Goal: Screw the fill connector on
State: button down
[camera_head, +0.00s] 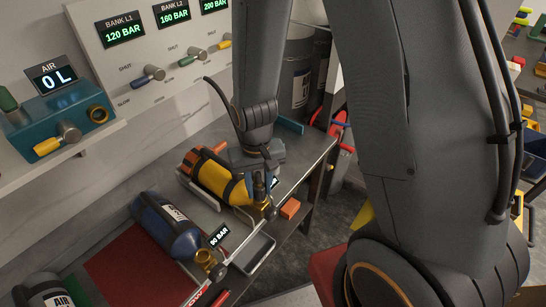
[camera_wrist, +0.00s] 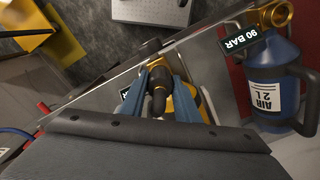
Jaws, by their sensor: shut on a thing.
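My gripper (camera_wrist: 158,98) has its two blue fingers shut on a dark fill connector (camera_wrist: 157,88) in the wrist view. Yellow and brass parts show right behind the connector. In the head view my gripper (camera_head: 262,182) is at the valve end of a yellow cylinder (camera_head: 212,174) with an orange base, which lies on the bench. The fingers and wrist partly cover that valve, so I cannot tell whether the connector is seated on its thread. A blue cylinder (camera_head: 168,228) with a brass valve lies to its left; it also shows in the wrist view (camera_wrist: 264,62).
A 90 BAR display (camera_head: 218,236) is by the blue cylinder's valve. Another cylinder (camera_head: 45,291) is at the lower left, near a red mat (camera_head: 130,270). A wall panel (camera_head: 150,42) has bank displays and valve knobs. An orange block (camera_head: 290,208) is near the bench edge.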

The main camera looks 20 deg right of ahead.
jog(key=m+p, duration=0.1)
jog(key=m, duration=0.4)
jog(key=shift+p, duration=0.3)
jog(key=m, duration=0.3)
jog(key=c, duration=1.3)
grip_release()
jog(key=shift+o, duration=0.2)
jog(key=shift+r, duration=0.1)
jog(key=shift+r+b, duration=0.95)
jog(key=shift+r, duration=2.85)
